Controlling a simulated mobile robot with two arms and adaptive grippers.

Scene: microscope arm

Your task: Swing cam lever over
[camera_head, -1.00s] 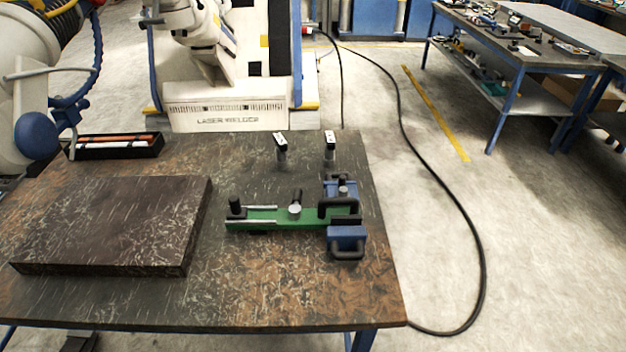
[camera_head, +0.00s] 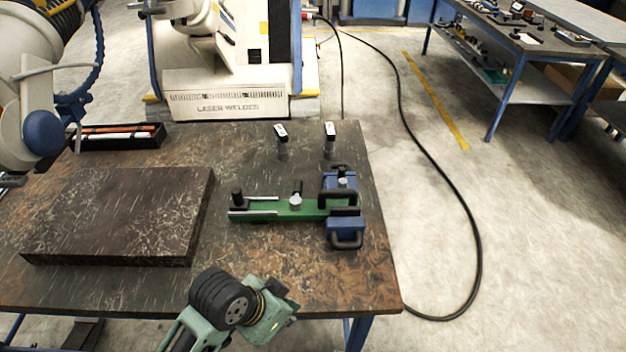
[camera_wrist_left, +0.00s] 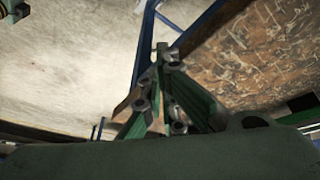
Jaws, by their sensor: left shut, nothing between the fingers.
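A green clamp fixture (camera_head: 275,208) lies on the dark, scratched table. A short dark lever with a round grey part (camera_head: 296,198) stands at its middle, likely the cam lever. Two blue blocks (camera_head: 345,233) with black handles sit at the fixture's right end. My green left arm comes in at the bottom edge in the head view, its wrist (camera_head: 262,312) in front of the fixture and apart from it. My left gripper (camera_wrist_left: 164,50) shows in the left wrist view, fingers together and empty, over the table's edge. My right gripper is not in view.
A thick dark slab (camera_head: 115,215) lies at the table's left. A black tray (camera_head: 118,137) with orange-handled tools is behind it. Two small posts (camera_head: 281,142) stand behind the fixture. The table front between slab and fixture is clear.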

